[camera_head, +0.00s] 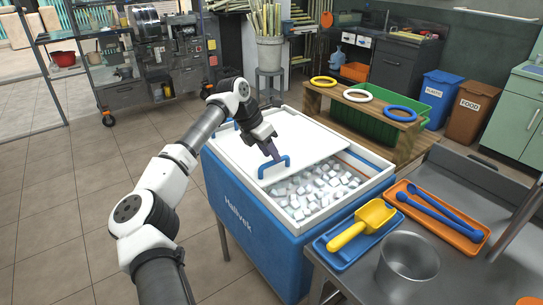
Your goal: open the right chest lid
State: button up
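The blue ice chest (245,215) stands in the middle with a white rim. A white lid (305,140) with a blue handle (274,167) covers its far left part. The near right part of the chest is uncovered and shows ice cubes (315,188). Part of another blue handle (236,125) shows farther left, behind my arm. My gripper (273,154) points down at the near handle, with its fingertips at or against it. The fingers are small and dark here, so I cannot tell whether they are closed on the handle.
A steel counter (465,265) at the right holds a blue tray with a yellow scoop (362,224), an orange tray (440,216) with blue utensils, and a steel pot (407,262). A wooden bench (365,108) with rings stands behind the chest. Floor at left is clear.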

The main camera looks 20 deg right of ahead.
jog(key=v, duration=1.2)
